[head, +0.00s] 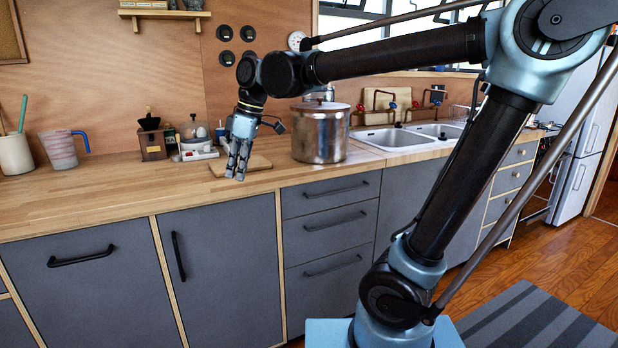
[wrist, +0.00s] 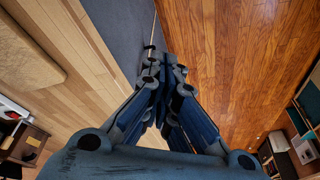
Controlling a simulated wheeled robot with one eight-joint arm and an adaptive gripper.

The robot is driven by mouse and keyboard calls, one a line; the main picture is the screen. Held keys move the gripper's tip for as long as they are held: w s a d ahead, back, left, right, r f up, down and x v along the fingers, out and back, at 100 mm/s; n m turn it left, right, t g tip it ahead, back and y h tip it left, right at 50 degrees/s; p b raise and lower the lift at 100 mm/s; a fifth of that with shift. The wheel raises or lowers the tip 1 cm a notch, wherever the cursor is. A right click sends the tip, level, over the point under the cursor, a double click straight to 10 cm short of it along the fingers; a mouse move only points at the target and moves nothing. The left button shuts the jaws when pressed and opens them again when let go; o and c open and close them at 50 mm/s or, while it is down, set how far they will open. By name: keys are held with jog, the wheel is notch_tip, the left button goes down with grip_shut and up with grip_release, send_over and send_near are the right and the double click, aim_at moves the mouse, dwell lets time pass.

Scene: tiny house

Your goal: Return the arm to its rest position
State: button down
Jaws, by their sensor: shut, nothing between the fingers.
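My arm reaches across the head view from the lower right, up over the counter. My gripper (head: 237,172) points down in front of the counter's front edge, left of the metal pot. In the wrist view my gripper (wrist: 168,70) has its fingers together with nothing between them. Below it in that view are the wooden counter (wrist: 85,70), the grey cabinet front (wrist: 115,30) and the wooden floor (wrist: 235,60).
A large metal pot (head: 320,133) stands on the counter right of my gripper, before the sink (head: 380,139). A wooden board (head: 258,163) lies behind the gripper. A measuring jug (head: 60,149) stands far left. The left counter front is clear.

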jog(key=w+d+f+m+t, duration=0.1)
jog(key=d+f+m, duration=0.1)
jog(key=d, duration=0.5)
jog(key=w+d+f+m, duration=0.2)
jog(key=d+f+m, duration=0.1)
jog(key=d, duration=0.3)
jog(key=s+d+f+m+h, duration=0.1)
jog(key=s+d+f+m, duration=0.2)
jog(key=d, duration=0.5)
jog(key=s+d+f+m+t+h, duration=0.1)
jog(key=s+d+f+m, duration=0.1)
jog(key=d+f+m, duration=0.3)
jog(key=s+d+f+m+h, duration=0.1)
jog(key=s+d+f+m, duration=0.2)
jog(key=d+f, duration=0.6)
jog(key=d+m, duration=0.1)
jog(key=d, duration=0.1)
jog(key=shift+s+d+f, duration=0.2)
jog(key=shift+s+d, duration=0.15)
jog(key=shift+d, duration=0.05)
jog(key=shift+w+f, duration=0.2)
jog(key=shift+w, duration=0.25)
